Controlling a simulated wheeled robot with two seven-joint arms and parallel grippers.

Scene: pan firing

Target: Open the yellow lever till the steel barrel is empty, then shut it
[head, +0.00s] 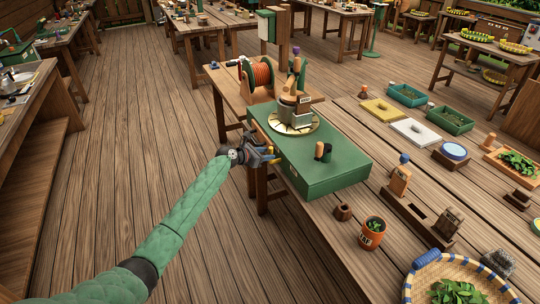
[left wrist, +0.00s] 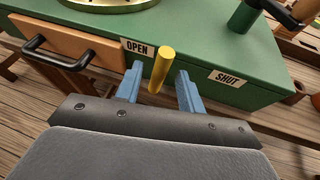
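The yellow lever (left wrist: 162,68) sticks out from the side of the green box (left wrist: 206,50) in the left wrist view. It stands beside the OPEN label (left wrist: 138,48), with the SHUT label (left wrist: 228,77) farther right. My left gripper (left wrist: 160,90) is open, with one blue finger on each side of the lever and small gaps showing. In the head view my left gripper (head: 270,155) is at the left side of the green box (head: 325,170). A grey metal body, perhaps the steel barrel (head: 301,117), stands on a pale round dial on the box. Its contents cannot be seen. My right gripper is not in view.
An orange reel (head: 262,73) stands behind the box. Trays (head: 407,95), an orange pot (head: 372,234) and a woven basket (head: 412,284) are on the table to the right. Open floor (head: 140,130) lies to the left.

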